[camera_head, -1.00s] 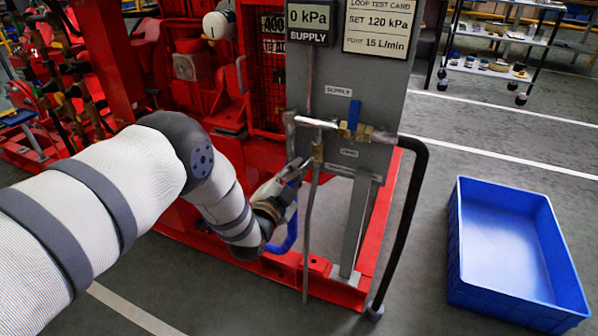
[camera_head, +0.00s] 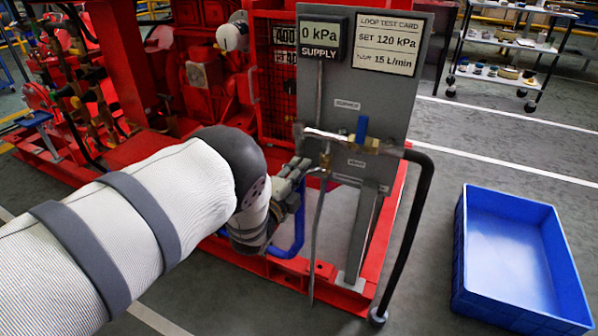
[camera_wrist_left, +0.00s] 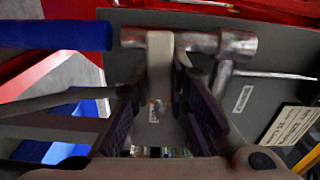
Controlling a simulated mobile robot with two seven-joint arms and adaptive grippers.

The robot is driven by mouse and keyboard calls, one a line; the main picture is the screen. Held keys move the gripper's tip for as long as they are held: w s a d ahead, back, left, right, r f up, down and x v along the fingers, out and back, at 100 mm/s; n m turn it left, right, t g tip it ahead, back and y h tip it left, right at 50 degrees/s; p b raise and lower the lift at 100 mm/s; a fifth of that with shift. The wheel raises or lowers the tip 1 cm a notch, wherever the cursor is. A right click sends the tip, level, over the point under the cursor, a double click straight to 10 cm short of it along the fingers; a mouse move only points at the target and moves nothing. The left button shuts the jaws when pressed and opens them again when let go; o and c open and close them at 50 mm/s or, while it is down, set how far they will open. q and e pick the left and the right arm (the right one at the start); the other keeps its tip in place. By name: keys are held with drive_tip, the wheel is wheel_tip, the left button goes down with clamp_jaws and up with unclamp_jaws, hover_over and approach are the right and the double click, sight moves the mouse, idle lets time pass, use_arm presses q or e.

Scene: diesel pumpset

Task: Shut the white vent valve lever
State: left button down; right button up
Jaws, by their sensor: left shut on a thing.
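The grey panel (camera_head: 378,105) carries the vent valve (camera_head: 325,160) below the horizontal supply pipe (camera_head: 330,135). My left gripper (camera_head: 300,167) is at the vent valve, left of the panel's lower part. In the left wrist view, the white vent valve lever (camera_wrist_left: 160,62) runs between the two dark fingers (camera_wrist_left: 167,85), and the gripper is shut on it. In the head view the lever is mostly hidden by the gripper, so its exact angle is unclear. My right gripper is not in view.
A blue-handled supply valve (camera_head: 361,129) sits above right. A blue hose (camera_head: 298,232) hangs below my gripper; a black hose (camera_head: 416,215) runs down the right side. The gauge (camera_head: 320,38) reads 0 kPa. A blue crate (camera_head: 515,250) stands on open floor at right.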

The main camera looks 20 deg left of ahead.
use_arm(q)
drive_tip(key=shift+a, duration=0.1)
idle(0.3)
drive_tip(key=c, duration=1.5)
unclamp_jaws()
drive_tip(key=s, duration=1.2)
drive_tip(key=shift+a, duration=0.15)
